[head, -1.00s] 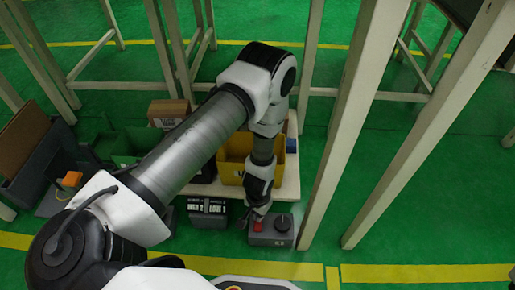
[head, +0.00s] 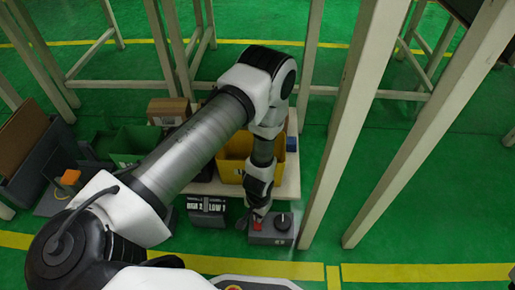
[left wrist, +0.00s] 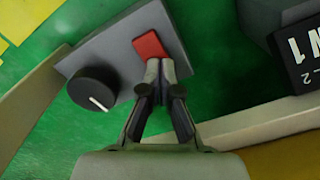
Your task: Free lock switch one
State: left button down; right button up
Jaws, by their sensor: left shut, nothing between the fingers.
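A grey switch box (head: 269,239) sits at the front right corner of the pale shelf. It carries a red rocker switch (head: 257,227) and a round black knob (head: 283,222). In the left wrist view the red switch (left wrist: 150,46) lies just beyond my fingertips, and the knob (left wrist: 93,88) with its white pointer line is to the left. My left gripper (left wrist: 161,68) is shut and empty, its tips at the near edge of the red switch; I cannot tell whether they press it. In the head view the left gripper (head: 258,213) points down at the box. My right gripper is not in view.
A dark block with white labels (head: 207,209) stands left of the box. It also shows in the left wrist view (left wrist: 299,55). A yellow bin (head: 231,166) and a cardboard box (head: 168,111) sit behind. Pale posts (head: 318,165) rise close on the right.

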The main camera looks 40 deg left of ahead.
pick_arm(q)
jog(key=shift+f, duration=0.15)
notch_tip(320, 180, up, 7)
jog(key=p, duration=0.7)
dwell(0.4)
